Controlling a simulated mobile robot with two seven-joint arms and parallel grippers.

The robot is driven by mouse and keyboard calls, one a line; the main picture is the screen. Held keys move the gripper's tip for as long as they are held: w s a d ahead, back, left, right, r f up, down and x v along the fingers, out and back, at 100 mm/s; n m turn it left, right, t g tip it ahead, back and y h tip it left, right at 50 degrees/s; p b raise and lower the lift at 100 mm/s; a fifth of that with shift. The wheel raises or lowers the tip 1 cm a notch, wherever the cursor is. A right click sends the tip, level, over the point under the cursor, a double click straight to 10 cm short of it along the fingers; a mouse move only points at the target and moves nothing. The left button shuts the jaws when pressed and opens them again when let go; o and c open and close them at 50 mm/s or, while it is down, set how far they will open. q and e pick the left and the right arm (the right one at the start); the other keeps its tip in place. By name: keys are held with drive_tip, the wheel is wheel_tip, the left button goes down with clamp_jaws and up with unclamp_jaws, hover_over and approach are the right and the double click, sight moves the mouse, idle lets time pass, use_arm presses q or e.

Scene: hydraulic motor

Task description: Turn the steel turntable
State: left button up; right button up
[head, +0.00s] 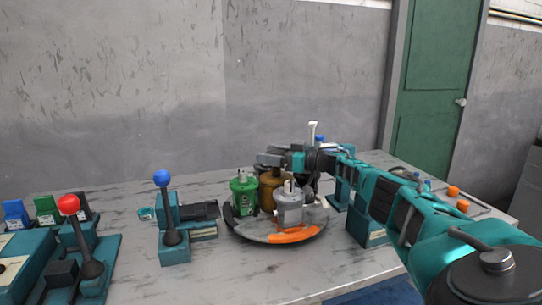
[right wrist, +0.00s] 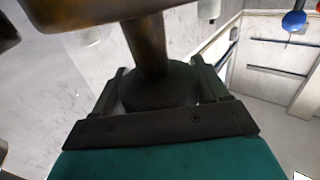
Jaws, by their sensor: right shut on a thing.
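The steel turntable (head: 259,233) is a round disc with dark, grey and orange sectors on the table. On it stand a green motor (head: 244,196), a bronze motor (head: 268,196) and a light grey motor (head: 289,208). My right gripper (head: 271,163) reaches in from the right above the bronze motor. In the right wrist view, which looks inverted, the jaws are shut on a dark round knob (right wrist: 160,88) at the end of the bronze motor's stem (right wrist: 148,45). Its body (right wrist: 90,12) fills the upper left. My left gripper does not show.
A blue-knobbed lever (head: 163,178) stands left of the turntable; its blue ball (right wrist: 293,20) seems to show in the right wrist view. A red-knobbed lever (head: 68,204) stands at the left. Orange parts (head: 462,205) lie at the right. Bare table (head: 240,282) is in front.

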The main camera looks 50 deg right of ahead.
drive_tip(key=o, duration=1.4)
drive_tip(key=shift+p+v, duration=0.7)
drive_tip(key=shift+v, duration=3.05)
drive_tip(key=shift+a, duration=0.15)
